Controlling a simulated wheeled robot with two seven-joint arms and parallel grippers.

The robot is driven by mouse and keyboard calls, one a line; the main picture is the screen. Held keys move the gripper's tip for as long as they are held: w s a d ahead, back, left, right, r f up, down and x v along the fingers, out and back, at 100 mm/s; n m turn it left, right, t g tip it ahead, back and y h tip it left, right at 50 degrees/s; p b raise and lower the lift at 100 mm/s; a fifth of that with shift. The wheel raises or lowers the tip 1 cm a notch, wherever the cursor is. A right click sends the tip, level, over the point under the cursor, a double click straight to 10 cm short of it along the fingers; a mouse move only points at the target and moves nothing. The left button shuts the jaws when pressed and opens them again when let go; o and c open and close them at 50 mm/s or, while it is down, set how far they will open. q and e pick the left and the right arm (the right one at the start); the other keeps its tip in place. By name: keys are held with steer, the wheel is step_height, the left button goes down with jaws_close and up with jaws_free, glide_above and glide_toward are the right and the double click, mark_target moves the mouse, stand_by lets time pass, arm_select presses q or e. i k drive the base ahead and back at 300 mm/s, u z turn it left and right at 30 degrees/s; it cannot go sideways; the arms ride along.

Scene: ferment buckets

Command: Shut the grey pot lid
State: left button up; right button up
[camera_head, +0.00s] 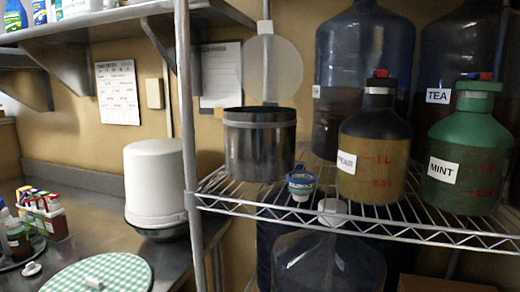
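A dark grey, glossy pot (259,150) stands upright on the wire shelf, left of the bottles. Its rim has a lighter grey band, and its top looks open. Neither of my grippers is in view.
A shelf post (187,130) stands left of the pot. An amber bottle (375,150) and a green MINT bottle (468,150) stand to the right. A white canister (154,180) stands on the left counter.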

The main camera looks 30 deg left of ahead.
mark_target(265, 28)
steer(key=k, duration=0.6)
steer(key=u, duration=0.9)
steer(key=i, duration=1.05)
steer(key=z, duration=0.3)
